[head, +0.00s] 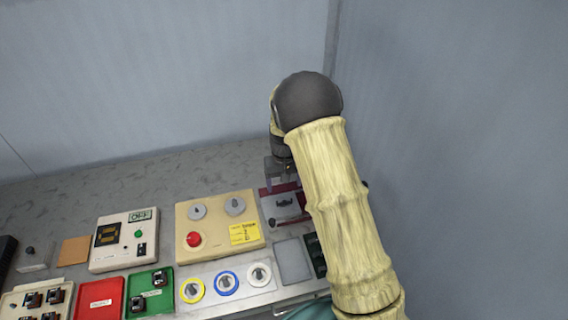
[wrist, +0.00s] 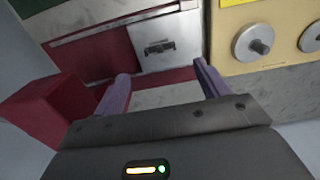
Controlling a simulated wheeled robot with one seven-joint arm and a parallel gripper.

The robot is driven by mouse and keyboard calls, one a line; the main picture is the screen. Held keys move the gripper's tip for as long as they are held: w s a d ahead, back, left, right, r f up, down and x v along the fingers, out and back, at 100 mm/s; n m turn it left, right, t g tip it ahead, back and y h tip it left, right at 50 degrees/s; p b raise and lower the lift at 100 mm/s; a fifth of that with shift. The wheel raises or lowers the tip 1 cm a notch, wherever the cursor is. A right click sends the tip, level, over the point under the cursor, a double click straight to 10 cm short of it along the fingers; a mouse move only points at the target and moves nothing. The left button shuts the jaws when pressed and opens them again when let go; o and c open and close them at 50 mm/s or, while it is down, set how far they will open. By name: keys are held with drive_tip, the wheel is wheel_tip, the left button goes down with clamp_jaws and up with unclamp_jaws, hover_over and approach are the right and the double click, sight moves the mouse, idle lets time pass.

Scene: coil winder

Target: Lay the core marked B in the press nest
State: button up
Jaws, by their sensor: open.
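My gripper (wrist: 161,70) is open and empty in the wrist view, its two purple fingers apart over the dark red press (wrist: 100,52). Ahead of the fingers is a pale metal plate (wrist: 178,58) with a small dark piece (wrist: 158,47) on it; I cannot tell whether this is a core or part of the nest. The plate also shows in the head view (head: 288,213), beside my arm. Small dark cores sit in the green tray (head: 161,278) and the cream tray (head: 12,300). No letter B is readable on any of them.
A red tray (head: 98,298) lies between these trays. A beige panel (head: 207,240) with a red button and knobs stands left of the press. In front are yellow, blue and white rings (head: 228,282). A meter box (head: 123,243) stands further left. Walls close in behind and right.

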wheel_tip(320, 180, up, 9)
drive_tip(key=b, duration=0.1)
drive_tip(key=shift+r, duration=0.2)
idle(0.6)
drive_tip(key=s+d+r+m+t, duration=0.1)
drive_tip(key=s+d, duration=0.4)
drive_tip(key=s, duration=0.6)
drive_tip(key=s+d+r+m+t, duration=0.1)
drive_tip(key=s+d, duration=0.5)
drive_tip(key=s, duration=0.5)
drive_tip(key=shift+s+d+r+t, duration=0.2)
drive_tip(key=shift+r+t, duration=0.1)
drive_tip(key=shift+r, duration=0.1)
